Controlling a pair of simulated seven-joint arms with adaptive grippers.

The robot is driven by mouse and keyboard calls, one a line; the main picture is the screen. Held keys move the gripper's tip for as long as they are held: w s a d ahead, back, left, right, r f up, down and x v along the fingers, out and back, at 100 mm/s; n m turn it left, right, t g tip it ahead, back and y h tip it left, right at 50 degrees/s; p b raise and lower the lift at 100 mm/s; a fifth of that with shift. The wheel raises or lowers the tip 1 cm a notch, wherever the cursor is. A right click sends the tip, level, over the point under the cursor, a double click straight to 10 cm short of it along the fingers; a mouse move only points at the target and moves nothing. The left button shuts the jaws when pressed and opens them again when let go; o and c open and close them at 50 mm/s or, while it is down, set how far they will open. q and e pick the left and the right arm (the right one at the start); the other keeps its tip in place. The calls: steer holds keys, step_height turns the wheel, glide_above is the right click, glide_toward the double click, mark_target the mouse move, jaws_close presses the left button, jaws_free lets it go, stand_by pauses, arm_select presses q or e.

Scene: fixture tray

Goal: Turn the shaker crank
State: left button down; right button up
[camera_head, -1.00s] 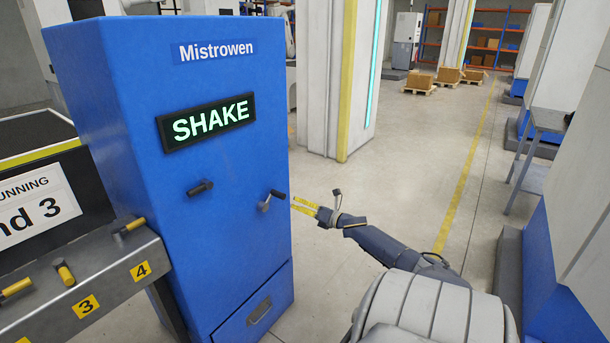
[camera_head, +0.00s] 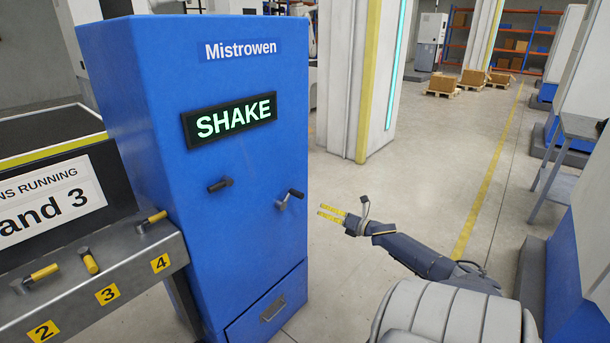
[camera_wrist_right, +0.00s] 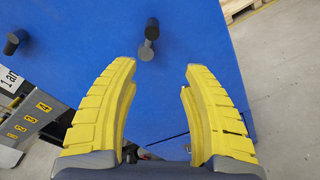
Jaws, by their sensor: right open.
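The blue shaker cabinet (camera_head: 225,100) carries a lit SHAKE sign (camera_head: 236,120). Its crank (camera_head: 289,199), a small grey arm with a black handle, sticks out near the right edge of the front face. A black knob handle (camera_head: 220,185) sits left of it. My right gripper (camera_head: 331,213) has yellow fingers, open and empty, and stands just right of the crank, apart from it. In the right wrist view the open fingers (camera_wrist_right: 158,90) point at the cabinet face, with the crank (camera_wrist_right: 148,45) beyond the tips, roughly between them. My left gripper is not in view.
A grey bench with yellow-handled levers (camera_head: 90,262) numbered 2, 3 and 4 stands against the cabinet's left side. A drawer (camera_head: 268,305) is at the cabinet's bottom. A white pillar (camera_head: 362,80) stands behind. The floor right of the cabinet is open.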

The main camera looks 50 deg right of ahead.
mark_target(297, 193)
steer(key=shift+w+d+r+m+t, duration=0.15)
steer(key=shift+w+r+m, duration=0.2)
steer(key=shift+w+m, duration=3.2)
steer(key=shift+w+d+r+m+t, duration=0.2)
steer(key=shift+w+m, duration=1.4)
steer(key=shift+m, duration=3.85)
steer(key=shift+w+d+r+m+g, duration=0.1)
steer(key=shift+w+r+m, duration=0.35)
steer(key=shift+w+m, duration=3.1)
steer(key=shift+s+m, duration=0.85)
steer(key=shift+s, duration=0.1)
steer(key=shift+c, duration=0.6)
jaws_close()
